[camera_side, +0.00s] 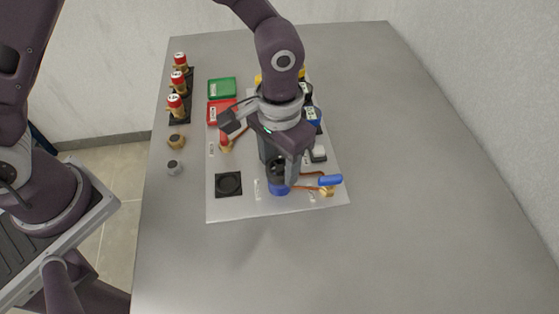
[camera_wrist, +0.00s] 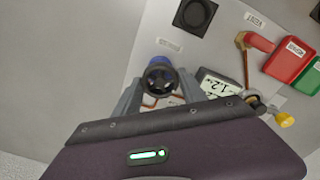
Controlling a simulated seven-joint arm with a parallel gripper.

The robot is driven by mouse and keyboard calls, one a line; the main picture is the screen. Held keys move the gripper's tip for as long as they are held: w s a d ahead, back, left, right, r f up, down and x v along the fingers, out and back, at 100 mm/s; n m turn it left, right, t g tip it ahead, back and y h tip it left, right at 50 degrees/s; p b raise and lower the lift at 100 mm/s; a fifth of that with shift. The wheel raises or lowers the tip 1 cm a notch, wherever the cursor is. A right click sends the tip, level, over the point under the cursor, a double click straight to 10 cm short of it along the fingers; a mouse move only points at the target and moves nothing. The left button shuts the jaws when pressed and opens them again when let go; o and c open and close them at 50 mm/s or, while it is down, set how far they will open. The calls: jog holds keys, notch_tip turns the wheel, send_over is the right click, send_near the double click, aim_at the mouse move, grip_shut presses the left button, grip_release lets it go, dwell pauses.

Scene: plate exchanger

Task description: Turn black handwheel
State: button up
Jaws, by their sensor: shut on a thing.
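The black handwheel (camera_wrist: 160,76) sits on a blue body (camera_side: 279,188) at the front of the grey panel. In the wrist view the wheel lies between my two fingers, one on each side. My gripper (camera_side: 280,170) points down over it and is shut on it. In the side view the fingers and hand partly hide the wheel; in the wrist view its round black face with spokes shows.
A blue-handled lever (camera_side: 330,180) with copper pipe stands close on the right. A black square socket (camera_side: 228,184) is to the left. Red (camera_side: 221,110) and green (camera_side: 222,88) trays lie further back. Several red-topped cans (camera_side: 176,105) line the left. The table's right side is clear.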

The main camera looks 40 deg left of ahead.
aim_at(279, 167)
jog(key=m, duration=1.3)
jog(key=shift+w+m, duration=0.1)
jog(key=shift+m, duration=0.3)
dwell(0.4)
jog(key=o, duration=1.4)
jog(key=shift+c, duration=0.2)
notch_tip(279, 167, up, 7)
jog(key=shift+r, duration=0.1)
